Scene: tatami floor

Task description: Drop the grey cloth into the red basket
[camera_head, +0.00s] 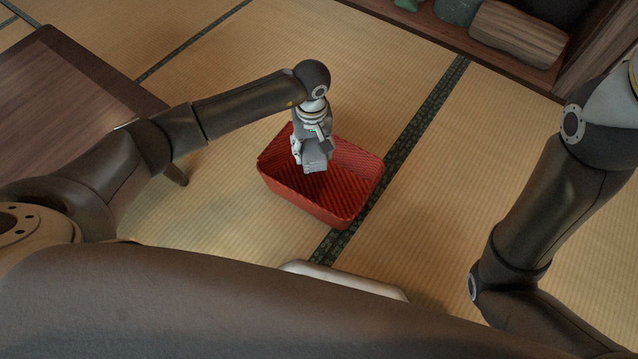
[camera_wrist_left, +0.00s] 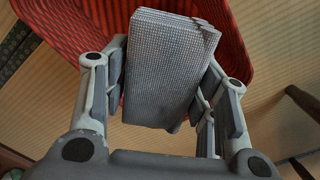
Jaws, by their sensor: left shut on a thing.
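The red basket (camera_head: 345,208) stands on the tatami floor in the middle of the head view, with its striped inside showing. My left gripper (camera_head: 312,160) is above the basket's opening, toward its back left side. It is shut on the grey cloth (camera_head: 316,158), a folded, textured bundle. In the left wrist view the cloth (camera_wrist_left: 165,70) sits between the two fingers, with the red basket (camera_wrist_left: 235,60) behind it. I cannot tell how far the cloth is above the basket floor. My right gripper is out of view; only the right arm shows.
A dark wooden table (camera_head: 70,100) stands at the left. A wooden shelf (camera_head: 450,30) with a wooden block (camera_head: 517,35) and green items is at the back right. A white object (camera_head: 345,280) shows partly in front of the basket. The tatami right of the basket is clear.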

